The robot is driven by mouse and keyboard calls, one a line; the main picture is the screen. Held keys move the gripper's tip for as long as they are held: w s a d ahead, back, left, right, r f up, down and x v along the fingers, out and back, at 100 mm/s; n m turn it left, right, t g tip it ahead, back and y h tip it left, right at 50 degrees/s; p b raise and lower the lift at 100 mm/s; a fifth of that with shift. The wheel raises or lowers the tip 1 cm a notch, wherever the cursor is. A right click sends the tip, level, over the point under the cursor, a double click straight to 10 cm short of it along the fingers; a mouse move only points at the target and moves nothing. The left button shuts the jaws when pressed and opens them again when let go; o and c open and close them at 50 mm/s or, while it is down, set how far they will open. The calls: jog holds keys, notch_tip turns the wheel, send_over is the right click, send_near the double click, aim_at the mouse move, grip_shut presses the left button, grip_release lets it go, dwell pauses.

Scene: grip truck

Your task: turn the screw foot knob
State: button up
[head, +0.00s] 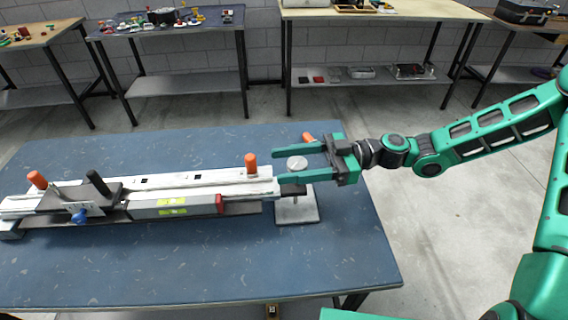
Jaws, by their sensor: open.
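The screw foot knob (297,163) is a round, pale grey disc on top of a short post. It stands above a square grey base plate (297,208) on the blue table, at the right end of the long rail assembly. My gripper (279,164) reaches in from the right, with its two green fingers held apart. The fingers lie on either side of the knob in the picture, one on the far side and one on the near side. I cannot tell whether either finger touches it. The near finger hides part of the post.
The rail assembly (165,190) lies along the blue table (180,268), with orange knobs (251,163), a black handle (98,183) and a blue knob (79,216). Another orange knob (308,138) shows behind my gripper. The table's front is clear. Benches with tools (180,25) line the back wall.

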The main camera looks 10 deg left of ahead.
jog(key=shift+x, duration=0.95)
jog(key=c, duration=1)
jog(key=shift+d, duration=0.1)
jog(key=shift+w+r+g, duration=0.1)
jog(key=shift+g, duration=0.2)
jog(key=shift+n+g+h, duration=0.4)
jog(key=shift+n+g, duration=0.3)
dwell(0.4)
